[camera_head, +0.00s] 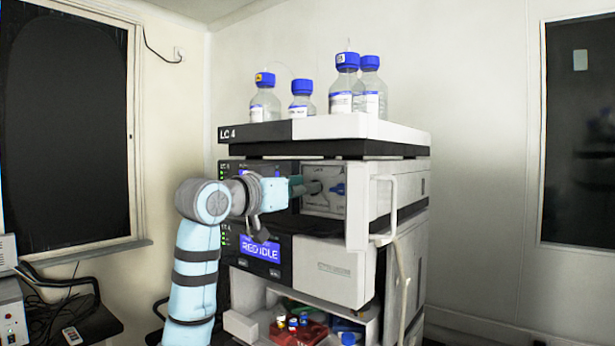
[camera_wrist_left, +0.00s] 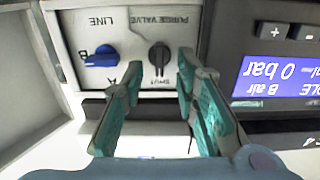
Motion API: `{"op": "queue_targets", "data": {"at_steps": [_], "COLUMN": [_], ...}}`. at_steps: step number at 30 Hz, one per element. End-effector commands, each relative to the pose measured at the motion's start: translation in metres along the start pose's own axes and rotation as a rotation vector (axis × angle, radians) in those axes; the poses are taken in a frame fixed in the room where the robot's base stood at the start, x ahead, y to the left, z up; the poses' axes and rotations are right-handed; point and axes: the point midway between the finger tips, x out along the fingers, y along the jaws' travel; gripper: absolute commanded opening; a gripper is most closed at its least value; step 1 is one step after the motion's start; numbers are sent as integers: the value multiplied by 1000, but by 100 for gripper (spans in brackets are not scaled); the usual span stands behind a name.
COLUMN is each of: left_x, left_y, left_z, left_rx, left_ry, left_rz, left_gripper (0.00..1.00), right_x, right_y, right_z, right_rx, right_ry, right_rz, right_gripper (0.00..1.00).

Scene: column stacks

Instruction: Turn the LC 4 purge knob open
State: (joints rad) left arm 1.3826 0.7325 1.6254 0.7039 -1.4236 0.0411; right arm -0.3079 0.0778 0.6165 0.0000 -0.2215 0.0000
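The LC 4 stack (camera_head: 265,132) stands in front of me. The purge valve knob is black and sits on a pale panel (camera_head: 323,206) in its upper module. In the left wrist view, which is upside down, the knob (camera_wrist_left: 159,57) is under the words PURGE VALVE, with SHUT marked just below it. Its exact pointer angle is hard to read. My left gripper (camera_head: 303,187) reaches the panel from the left. In the wrist view its teal fingers (camera_wrist_left: 160,75) are open, spread to either side below the knob, with nothing between them. My right gripper is out of view.
A blue LINE A/B knob (camera_wrist_left: 102,57) is beside the purge knob; it also shows in the head view (camera_head: 338,189). An open white door with a handle (camera_head: 384,212) stands right of the panel. Blue-capped bottles (camera_head: 303,101) stand on top.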

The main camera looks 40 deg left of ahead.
Motion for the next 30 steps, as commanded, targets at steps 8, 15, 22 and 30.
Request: {"op": "queue_targets", "data": {"at_steps": [8,15,22,30], "left_x": [16,16,16,16], "left_y": [1,1,1,1], "left_z": [1,1,1,1], "left_rx": [1,1,0,-40], "left_ry": [-1,-1,-1,0], "left_rz": [0,0,1,2], "left_gripper": [28,5,0,0], "right_x": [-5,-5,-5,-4], "right_y": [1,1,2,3], "right_z": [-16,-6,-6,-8], "right_rx": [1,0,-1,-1], "right_ry": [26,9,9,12], "right_rz": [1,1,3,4], "right_gripper": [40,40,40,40]}}
